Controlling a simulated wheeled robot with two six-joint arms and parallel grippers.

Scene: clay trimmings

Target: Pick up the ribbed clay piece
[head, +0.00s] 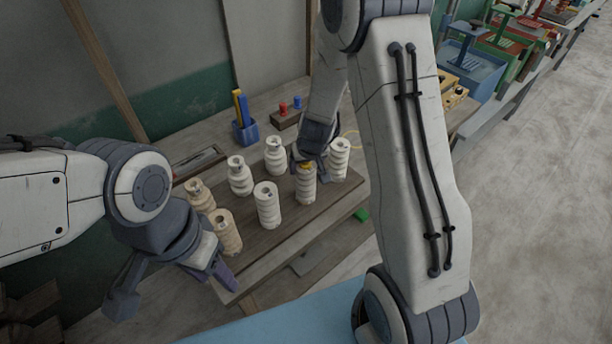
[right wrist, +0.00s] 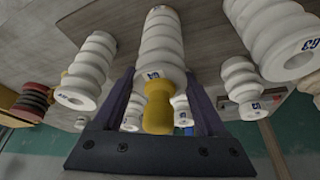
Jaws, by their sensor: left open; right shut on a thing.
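Several ribbed, bottle-shaped clay pieces stand on a dark board (head: 285,236) on the table. My right gripper (head: 308,166) is shut on this piece from above. Whether its base touches the board is hard to tell. My left gripper (head: 172,285) is open and empty, its fingers wide apart, left of the table's front.
Other ribbed pieces stand close by: one white (head: 267,204) to the left, one (head: 339,160) to the right, and a tan one (head: 226,233) near the left gripper. A blue holder (head: 245,132) and a small block with red and blue pegs (head: 284,120) stand behind.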

